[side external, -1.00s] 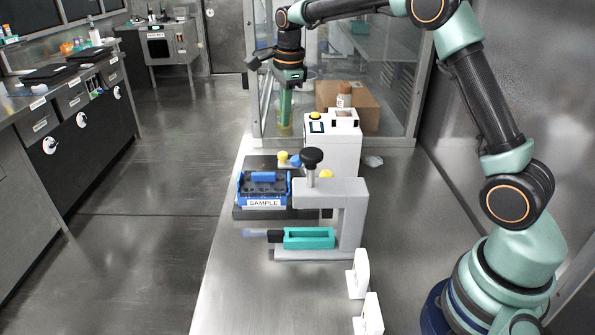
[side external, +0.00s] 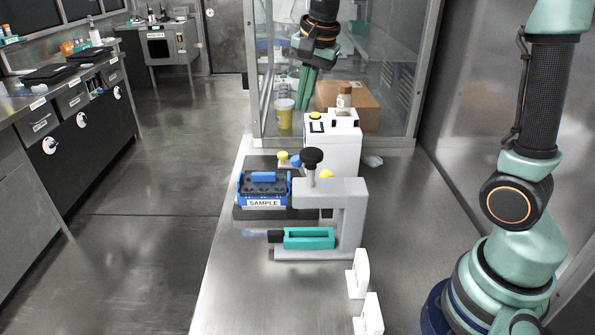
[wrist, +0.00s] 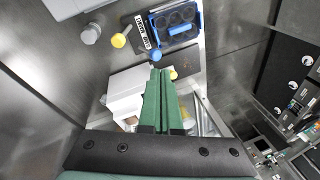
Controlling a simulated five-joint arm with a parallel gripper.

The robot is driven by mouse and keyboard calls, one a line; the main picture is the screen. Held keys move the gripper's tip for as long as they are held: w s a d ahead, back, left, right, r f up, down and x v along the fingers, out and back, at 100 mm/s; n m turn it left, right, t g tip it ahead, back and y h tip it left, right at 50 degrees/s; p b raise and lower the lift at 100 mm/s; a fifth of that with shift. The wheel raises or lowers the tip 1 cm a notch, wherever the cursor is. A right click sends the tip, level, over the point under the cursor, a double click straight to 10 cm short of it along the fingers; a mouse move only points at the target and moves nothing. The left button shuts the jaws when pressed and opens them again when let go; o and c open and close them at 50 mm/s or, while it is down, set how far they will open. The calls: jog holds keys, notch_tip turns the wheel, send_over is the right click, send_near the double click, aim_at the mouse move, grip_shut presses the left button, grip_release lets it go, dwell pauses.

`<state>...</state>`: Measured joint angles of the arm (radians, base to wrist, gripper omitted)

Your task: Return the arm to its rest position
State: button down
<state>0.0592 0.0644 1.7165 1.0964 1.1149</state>
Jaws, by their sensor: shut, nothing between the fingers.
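My gripper (side external: 304,88) hangs at the back of the bench in the side external view, above and behind the white device, its green fingers pointing down. In the wrist view the green fingers of my gripper (wrist: 160,100) lie side by side, shut and empty. My upper arm (side external: 540,95) rises at the right, and its upper part is out of the picture.
A white device (side external: 333,150), a blue sample rack (side external: 262,204) and a grey clamp stand (side external: 352,215) with a teal block (side external: 309,238) stand on the bench. The bench's front left is clear.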

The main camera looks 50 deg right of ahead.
jog(key=s+a+f+n+t, duration=0.2)
jog(key=s+n, duration=1.1)
jog(key=s, duration=0.2)
jog(key=shift+a+f+t, duration=0.2)
jog(key=shift+a+t, duration=0.1)
